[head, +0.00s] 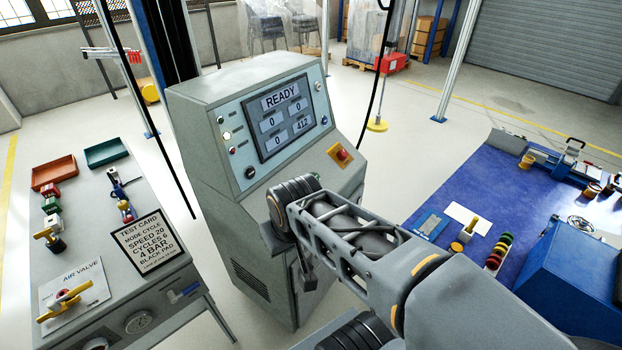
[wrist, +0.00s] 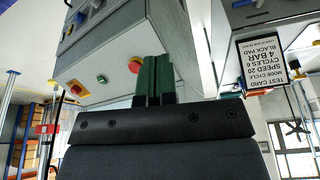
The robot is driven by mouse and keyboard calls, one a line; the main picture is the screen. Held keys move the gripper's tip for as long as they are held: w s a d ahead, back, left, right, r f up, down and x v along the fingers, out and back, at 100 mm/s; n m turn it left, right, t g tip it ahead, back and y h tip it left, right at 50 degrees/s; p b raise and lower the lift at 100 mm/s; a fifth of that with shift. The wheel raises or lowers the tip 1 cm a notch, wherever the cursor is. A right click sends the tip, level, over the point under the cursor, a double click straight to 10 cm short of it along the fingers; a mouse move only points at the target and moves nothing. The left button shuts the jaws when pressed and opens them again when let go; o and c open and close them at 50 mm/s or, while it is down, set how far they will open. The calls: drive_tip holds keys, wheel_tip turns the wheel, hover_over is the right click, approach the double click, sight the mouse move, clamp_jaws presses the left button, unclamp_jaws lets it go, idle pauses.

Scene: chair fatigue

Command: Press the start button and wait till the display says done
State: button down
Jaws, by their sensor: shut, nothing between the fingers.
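The grey console (head: 222,95) stands at the centre of the head view. Its display (head: 283,116) reads READY, with three zeros and 412 in boxes below. Small knobs and lights line both sides of the display, including a pale round one (head: 227,135) at the left. A red button on a yellow plate (head: 341,154) sits on the lower sloped panel. In the wrist view my gripper (wrist: 154,60) is shut and empty, its green fingers in front of the console. I cannot make out which button is start.
A left bench (head: 90,205) holds a test card (head: 149,241), an air valve (head: 66,299) and trays. A blue-topped table (head: 470,190) with tools stands at the right. My arm covers the console's lower right.

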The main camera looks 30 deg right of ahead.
sight(315, 177)
drive_tip(key=w+d+f+m+t+y+b, duration=0.1)
drive_tip(key=w+d+m+t+y+b, duration=0.15)
drive_tip(key=w+m, duration=0.55)
drive_tip(key=w+d+f+m+t+y+b, duration=0.15)
drive_tip(key=w+d+m+y, duration=0.25)
drive_tip(key=w+m, duration=0.4)
drive_tip(key=w+d+m+t+h+b, duration=0.1)
drive_tip(key=w+d+m+t+h, duration=0.2)
drive_tip(key=d+m, duration=0.4)
drive_tip(key=w+d+f+m+t+h+b, duration=0.1)
drive_tip(key=w+d+m+t+h, duration=0.2)
drive_tip(key=d, duration=1.1)
drive_tip(key=m+t, duration=0.1)
drive_tip(key=m, duration=0.2)
drive_tip(key=shift+d+f+m+t, duration=0.25)
drive_tip(key=shift+d+m+t, duration=0.05)
drive_tip(key=shift+m, duration=0.1)
drive_tip(key=shift+f, duration=0.1)
drive_tip(key=w+f+b, duration=0.1)
drive_tip(key=f, duration=0.1)
drive_tip(key=w+a+f+b, duration=0.1)
drive_tip(key=f+b, duration=0.1)
drive_tip(key=w+f+b, duration=0.1)
drive_tip(key=f+b, duration=0.1)
drive_tip(key=shift+w+a+f, duration=0.1)
drive_tip(key=shift+w+a, duration=0.2)
drive_tip(key=shift+w+a+f+b, duration=0.15)
drive_tip(key=shift+w+f+b, duration=0.3)
drive_tip(key=shift+b, duration=0.2)
drive_tip(key=shift+f, duration=0.25)
